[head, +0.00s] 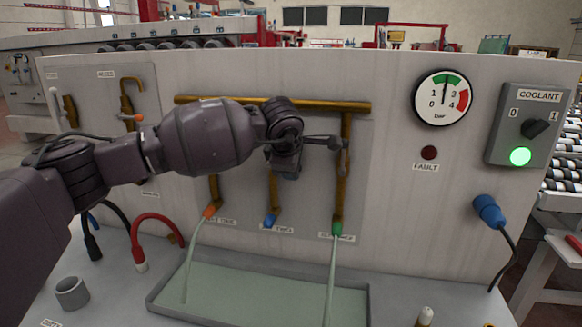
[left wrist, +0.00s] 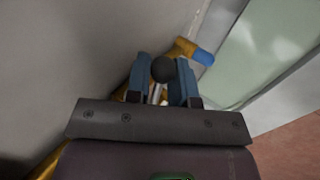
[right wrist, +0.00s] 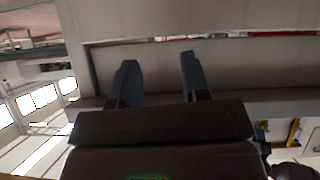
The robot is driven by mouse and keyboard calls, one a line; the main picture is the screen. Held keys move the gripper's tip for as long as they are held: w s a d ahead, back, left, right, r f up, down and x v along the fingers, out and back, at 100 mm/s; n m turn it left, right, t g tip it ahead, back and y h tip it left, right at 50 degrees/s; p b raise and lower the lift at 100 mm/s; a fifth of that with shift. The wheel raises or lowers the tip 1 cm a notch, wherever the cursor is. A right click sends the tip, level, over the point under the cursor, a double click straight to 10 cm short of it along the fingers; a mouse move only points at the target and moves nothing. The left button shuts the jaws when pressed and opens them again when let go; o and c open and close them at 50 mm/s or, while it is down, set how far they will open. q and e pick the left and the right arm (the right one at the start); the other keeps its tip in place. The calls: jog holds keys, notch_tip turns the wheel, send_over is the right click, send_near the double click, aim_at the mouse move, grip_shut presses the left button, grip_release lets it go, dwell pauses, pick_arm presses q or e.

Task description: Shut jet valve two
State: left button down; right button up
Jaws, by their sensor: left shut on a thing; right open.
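Three brass jet pipes hang from a brass header (head: 330,104) on the panel. The middle pipe ends in a blue nozzle (head: 270,221), with a label partly reading "two"; no stream shows below it. The blue nozzle also shows in the left wrist view (left wrist: 203,56). My left gripper (head: 287,172) is in front of the middle pipe and hides its valve from the head view. In the left wrist view its fingers (left wrist: 161,82) are shut on a valve lever with a black ball knob (left wrist: 163,69). My right gripper (right wrist: 157,80) is open and empty, outside the head view.
Water runs from the orange nozzle (head: 209,212) and green nozzle (head: 337,229) into the tray (head: 250,312). A grey valve lever (head: 342,160) is close right of my left gripper. The gauge (head: 443,97) needle points about straight up. The coolant box (head: 528,125) has a lit green lamp.

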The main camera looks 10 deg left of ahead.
dwell(0.4)
pick_arm(q)
jog(key=c, duration=1)
grip_release()
jog(key=shift+v, duration=5.35)
jog(key=shift+d, duration=0.1)
